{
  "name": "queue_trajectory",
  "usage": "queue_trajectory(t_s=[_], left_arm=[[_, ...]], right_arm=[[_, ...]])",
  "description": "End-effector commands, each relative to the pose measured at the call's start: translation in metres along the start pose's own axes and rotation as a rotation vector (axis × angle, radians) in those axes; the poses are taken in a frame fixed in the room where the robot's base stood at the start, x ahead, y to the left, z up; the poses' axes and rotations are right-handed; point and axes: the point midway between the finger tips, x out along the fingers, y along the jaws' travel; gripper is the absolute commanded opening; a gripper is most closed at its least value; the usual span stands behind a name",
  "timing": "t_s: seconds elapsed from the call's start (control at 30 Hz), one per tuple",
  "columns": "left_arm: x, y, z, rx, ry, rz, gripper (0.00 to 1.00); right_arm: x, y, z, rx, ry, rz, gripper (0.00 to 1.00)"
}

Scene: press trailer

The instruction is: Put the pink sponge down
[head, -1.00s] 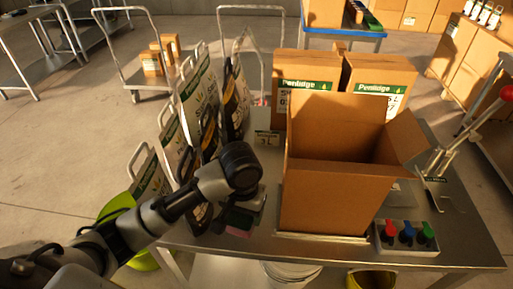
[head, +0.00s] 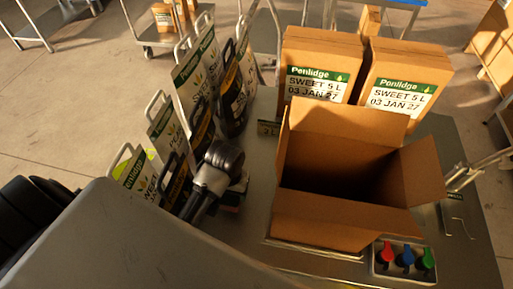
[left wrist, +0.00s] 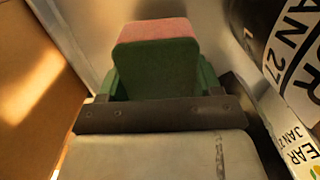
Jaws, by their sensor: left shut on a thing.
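In the head view my left gripper (head: 230,203) is low over the metal table (head: 262,160), between the bags and the open box. The sponge is mostly hidden there behind my wrist. I cannot tell whether it touches the table. My right gripper is not in view.
An open cardboard box (head: 325,222) stands just right of the gripper. Labelled bags (head: 200,75) line the table's left side. Two closed boxes (head: 320,55) stand behind. A panel with red, blue and green knobs (head: 405,262) is at the front right.

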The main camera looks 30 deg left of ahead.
Motion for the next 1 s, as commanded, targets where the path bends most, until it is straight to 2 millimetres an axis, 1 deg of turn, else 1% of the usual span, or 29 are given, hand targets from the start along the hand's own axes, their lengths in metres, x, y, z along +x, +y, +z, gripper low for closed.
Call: queue_trajectory(t_s=[0.03, 0.07, 0.13, 0.3, 0.37, 0.47, 0.6, 0.73, 0.87, 0.97, 1.0], left_arm=[[-0.003, 0.002, -0.012, -0.001, 0.003, 0.001, 0.42], [-0.003, 0.003, -0.019, -0.001, 0.002, 0.001, 0.42], [-0.004, 0.005, -0.038, -0.002, 0.004, 0.001, 0.42], [-0.004, 0.011, -0.081, -0.001, 0.002, 0.001, 0.42], [-0.004, 0.013, -0.094, -0.001, 0.003, 0.001, 0.42], [-0.004, 0.016, -0.117, -0.001, 0.003, 0.001, 0.42], [-0.003, 0.019, -0.142, -0.001, 0.001, 0.001, 0.42], [-0.002, 0.021, -0.156, 0.000, 0.002, 0.001, 0.42], [-0.002, 0.022, -0.163, 0.000, 0.002, 0.001, 0.42], [-0.003, 0.023, -0.171, 0.000, 0.003, 0.002, 0.42], [0.005, 0.023, -0.168, 0.000, -0.004, 0.000, 0.42]], right_arm=[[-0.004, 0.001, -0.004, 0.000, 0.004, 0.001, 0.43], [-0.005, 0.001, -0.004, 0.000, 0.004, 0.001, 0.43], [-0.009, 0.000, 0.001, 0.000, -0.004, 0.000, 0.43], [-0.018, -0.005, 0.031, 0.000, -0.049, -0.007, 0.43], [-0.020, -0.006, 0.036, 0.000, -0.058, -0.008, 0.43], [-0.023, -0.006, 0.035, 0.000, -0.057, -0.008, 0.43], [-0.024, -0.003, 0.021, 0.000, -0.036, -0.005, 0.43], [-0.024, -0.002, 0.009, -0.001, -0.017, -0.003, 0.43], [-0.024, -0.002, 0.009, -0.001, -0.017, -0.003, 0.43], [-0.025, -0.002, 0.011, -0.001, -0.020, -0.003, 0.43], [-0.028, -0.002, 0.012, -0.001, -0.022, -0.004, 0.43]])
